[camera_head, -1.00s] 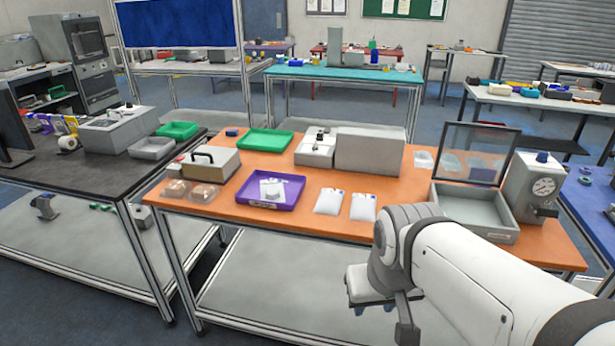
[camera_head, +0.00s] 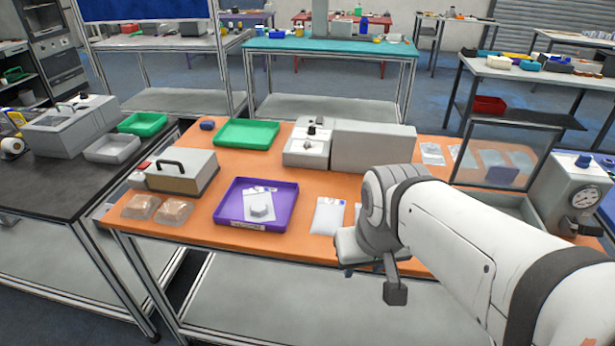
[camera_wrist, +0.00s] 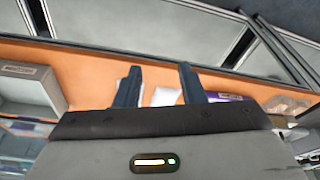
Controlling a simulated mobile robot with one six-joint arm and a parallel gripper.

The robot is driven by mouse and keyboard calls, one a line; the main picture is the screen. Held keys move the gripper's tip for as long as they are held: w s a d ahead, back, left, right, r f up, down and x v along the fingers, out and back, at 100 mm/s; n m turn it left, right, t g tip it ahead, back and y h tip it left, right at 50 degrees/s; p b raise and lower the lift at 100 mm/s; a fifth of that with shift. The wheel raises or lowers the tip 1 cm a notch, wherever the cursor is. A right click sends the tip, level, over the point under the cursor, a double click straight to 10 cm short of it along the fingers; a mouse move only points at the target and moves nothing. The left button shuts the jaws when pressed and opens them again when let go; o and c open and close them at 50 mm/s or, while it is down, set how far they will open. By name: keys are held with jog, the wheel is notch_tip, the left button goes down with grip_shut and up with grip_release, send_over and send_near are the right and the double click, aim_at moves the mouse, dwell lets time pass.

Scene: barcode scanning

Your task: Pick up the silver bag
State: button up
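A pale silver-white bag (camera_head: 327,216) lies flat on the orange table near its front edge, just right of the purple tray. A second similar bag (camera_head: 357,211) lies beside it, mostly hidden behind my arm. I cannot tell which of them is the silver bag. Another clear or pale bag with a light block (camera_head: 260,205) lies in the purple tray (camera_head: 285,212). My gripper (camera_wrist: 158,68) is open and empty in the wrist view, its two dark fingers apart. A pale bag (camera_wrist: 165,97) shows beyond and between the fingers. In the head view my gripper hangs by the table's front edge.
Clear packs (camera_head: 173,212) and a grey handled box (camera_head: 181,171) stand left of the tray. A green tray (camera_head: 248,134) and grey machine (camera_head: 372,146) are behind. An open grey bin and a dial gauge device (camera_head: 572,188) stand at the right.

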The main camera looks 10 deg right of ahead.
jog(key=shift+o, duration=1.4)
jog(key=shift+w+d, duration=0.1)
jog(key=shift+w, duration=0.35)
jog(key=o, duration=0.4)
jog(key=w+f+p, duration=0.1)
jog(key=w+f, duration=0.1)
jog(key=w, duration=0.9)
jog(key=shift+w+d+m+t+p, duration=0.3)
jog(key=shift+p, duration=0.1)
jog(key=p, duration=0.1)
send_near(328, 219)
jog(key=s+f, duration=0.1)
jog(key=shift+t, duration=0.5)
jog(key=shift+p+x, duration=0.9)
jog(key=shift+x, duration=3.1)
